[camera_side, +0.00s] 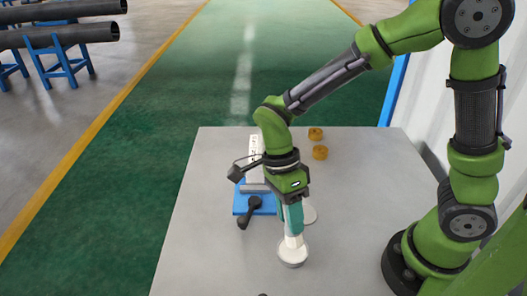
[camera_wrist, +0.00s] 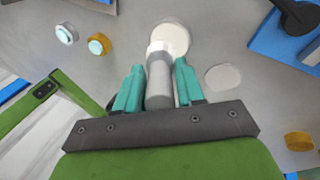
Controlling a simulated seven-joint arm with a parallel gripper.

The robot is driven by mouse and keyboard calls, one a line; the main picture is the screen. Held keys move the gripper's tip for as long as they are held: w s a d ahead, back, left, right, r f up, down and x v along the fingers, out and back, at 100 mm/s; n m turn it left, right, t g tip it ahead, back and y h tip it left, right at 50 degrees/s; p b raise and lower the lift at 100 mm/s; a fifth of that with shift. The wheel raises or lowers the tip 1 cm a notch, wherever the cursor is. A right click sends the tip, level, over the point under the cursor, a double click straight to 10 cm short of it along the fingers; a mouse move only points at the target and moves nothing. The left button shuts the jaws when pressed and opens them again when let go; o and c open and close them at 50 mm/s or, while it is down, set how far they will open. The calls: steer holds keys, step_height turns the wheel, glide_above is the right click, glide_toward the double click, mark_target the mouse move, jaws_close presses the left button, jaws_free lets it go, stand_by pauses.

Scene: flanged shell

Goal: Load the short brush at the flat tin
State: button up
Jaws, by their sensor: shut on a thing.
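My gripper (camera_side: 291,220) points down over the table in the side view, its teal fingers closed on the short brush. In the wrist view my gripper (camera_wrist: 159,67) has one finger on each side of the brush's grey handle (camera_wrist: 159,82). The brush's pale head (camera_side: 291,242) points down at the flat tin (camera_side: 292,262), a low round pale tin. In the wrist view the tin (camera_wrist: 174,36) lies just beyond the brush's end, which overlaps its near edge. I cannot tell whether the bristles touch the contents.
A flat pale disc (camera_wrist: 223,78) lies beside the tin. A blue block (camera_side: 241,205) with a black-handled part (camera_side: 249,213) stands to the left. Two yellow-brown round pieces (camera_side: 320,152) lie toward the back. The table's front left is clear.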

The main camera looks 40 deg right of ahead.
steer(key=shift+r, duration=2.3)
